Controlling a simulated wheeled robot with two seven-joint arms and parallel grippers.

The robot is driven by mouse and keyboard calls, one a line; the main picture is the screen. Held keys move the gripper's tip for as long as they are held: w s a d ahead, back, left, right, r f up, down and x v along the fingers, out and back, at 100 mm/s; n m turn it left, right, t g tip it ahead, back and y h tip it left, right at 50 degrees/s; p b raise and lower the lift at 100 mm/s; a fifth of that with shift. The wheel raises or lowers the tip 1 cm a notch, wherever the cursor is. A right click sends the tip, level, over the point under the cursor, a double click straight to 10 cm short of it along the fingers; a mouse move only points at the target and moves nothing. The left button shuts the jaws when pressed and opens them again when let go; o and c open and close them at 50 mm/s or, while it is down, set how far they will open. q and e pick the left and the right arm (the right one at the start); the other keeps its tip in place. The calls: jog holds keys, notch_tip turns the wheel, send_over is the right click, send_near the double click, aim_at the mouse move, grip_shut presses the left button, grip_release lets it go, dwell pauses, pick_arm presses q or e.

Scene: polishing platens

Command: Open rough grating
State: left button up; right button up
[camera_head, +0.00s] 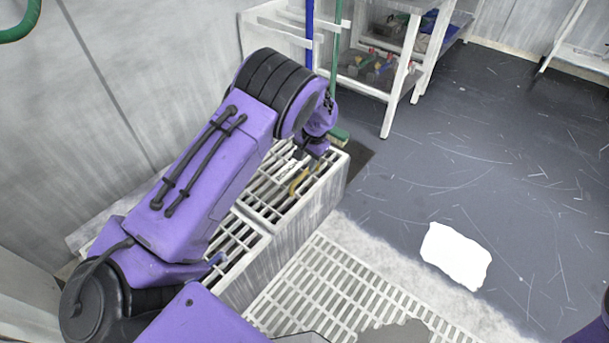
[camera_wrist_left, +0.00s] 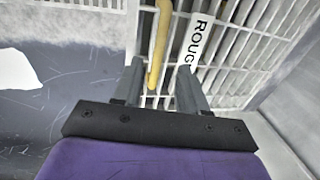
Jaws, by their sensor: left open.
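The rough grating (camera_head: 250,212) is a pale slatted panel on top of a raised white box, left of centre in the head view. A yellow handle (camera_head: 299,181) lies on it near its far end. In the left wrist view the yellow handle (camera_wrist_left: 160,45) shows with a white "ROUGH" label (camera_wrist_left: 198,38) beside it. My left gripper (camera_wrist_left: 160,67) is open, with one finger on each side of the handle's end in that view. In the head view my left gripper (camera_head: 312,153) is over the far end of the box, partly hidden by my wrist. My right gripper is not in view.
A lower floor grating (camera_head: 330,285) lies right of the box, bordered by a pale strip. A wall (camera_head: 110,110) stands close on the left. A white shelf rack (camera_head: 395,65) and a green broom (camera_head: 338,135) are behind. The dark floor at right is mostly clear, with a white sheet (camera_head: 455,256).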

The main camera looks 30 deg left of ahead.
aim_at(303, 174)
pick_arm(q)
jog(key=f+b, duration=0.1)
jog(key=f, duration=0.2)
jog(key=a+f, duration=0.1)
jog(key=f, duration=0.2)
jog(key=shift+a+f+b, duration=0.1)
jog(key=shift+f+b, duration=0.05)
jog(key=shift+b, duration=0.2)
